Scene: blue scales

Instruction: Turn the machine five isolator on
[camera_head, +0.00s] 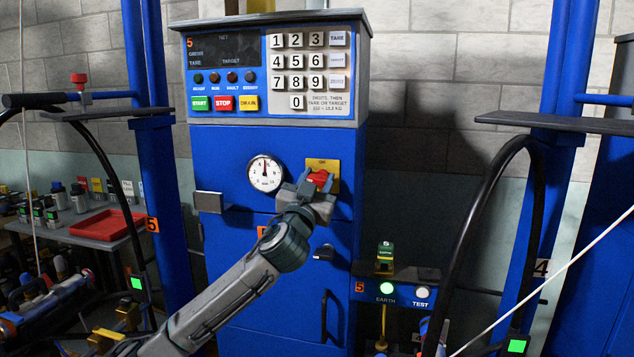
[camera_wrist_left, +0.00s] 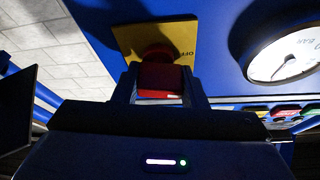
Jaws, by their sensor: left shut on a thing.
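Machine five is a blue cabinet (camera_head: 225,150) with an orange 5 on its dark display. Its isolator is a red knob (camera_head: 319,179) on a yellow plate (camera_head: 331,165), right of the round gauge. My left gripper (camera_head: 315,187) is shut on the red knob, reaching it from the lower left. In the left wrist view the red knob (camera_wrist_left: 160,76) sits between the two fingers, and the yellow plate (camera_wrist_left: 140,38) shows the word OFF beside it. The fingers hide part of the knob, so I cannot tell its exact setting. My right gripper is not in view.
The gauge (camera_head: 265,173) is close left of my gripper. A keypad (camera_head: 308,70) is above, and a dark door handle (camera_head: 324,316) is below. A shelf with an earth clamp (camera_head: 385,258) stands right. Black hoses (camera_head: 476,215) and blue posts (camera_head: 164,180) flank the cabinet.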

